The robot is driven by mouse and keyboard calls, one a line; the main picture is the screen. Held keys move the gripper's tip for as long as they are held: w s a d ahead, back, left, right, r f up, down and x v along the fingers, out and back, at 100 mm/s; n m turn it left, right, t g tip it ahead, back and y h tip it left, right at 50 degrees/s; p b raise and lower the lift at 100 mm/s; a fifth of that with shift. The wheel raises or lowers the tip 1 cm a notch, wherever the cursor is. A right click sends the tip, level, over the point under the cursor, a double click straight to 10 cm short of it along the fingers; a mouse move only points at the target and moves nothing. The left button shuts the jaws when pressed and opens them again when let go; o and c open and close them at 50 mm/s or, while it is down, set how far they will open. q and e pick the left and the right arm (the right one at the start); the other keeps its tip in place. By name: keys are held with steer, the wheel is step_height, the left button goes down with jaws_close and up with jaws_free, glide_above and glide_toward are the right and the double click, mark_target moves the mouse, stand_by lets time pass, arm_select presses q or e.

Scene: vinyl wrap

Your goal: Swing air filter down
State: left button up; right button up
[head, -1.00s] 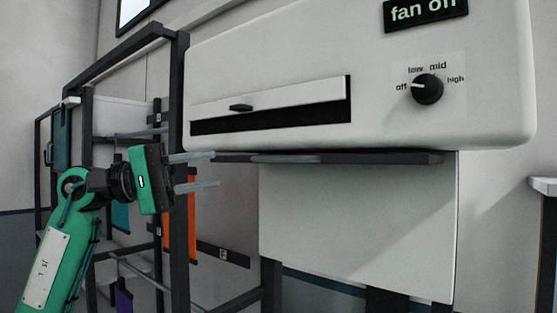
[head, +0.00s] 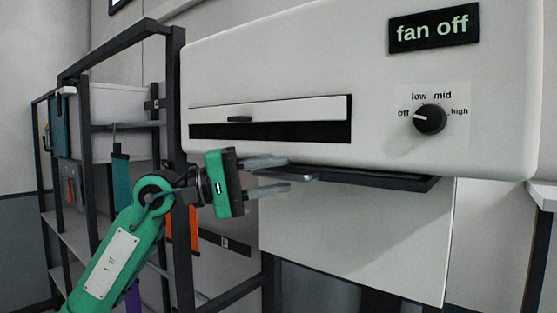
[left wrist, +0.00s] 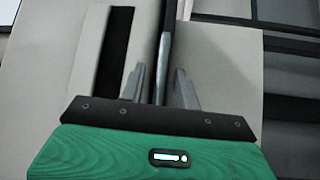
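The white machine (head: 300,70) has a dark flat panel (head: 400,180) along its underside, which looks like the air filter. The panel lies nearly level, close under the body, with a grey strip (head: 300,174) at its left front. My left gripper (head: 284,175) points right at the panel's left front part. Its fingers are apart, one higher and one lower. In the left wrist view, the thin dark edge (left wrist: 164,55) of the panel runs between the open fingers (left wrist: 160,88); contact cannot be told. My right gripper is not in view.
The machine's front has a long slot (head: 270,131), a knob (head: 430,119) turned to off and a "fan off" sign (head: 433,29). A white sheet (head: 350,235) hangs below. A dark rack frame (head: 178,130) stands close behind my left arm.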

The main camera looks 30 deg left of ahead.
arm_select(q)
steer(key=shift+w+d, duration=0.35)
steer(key=shift+d, duration=0.1)
jaws_close()
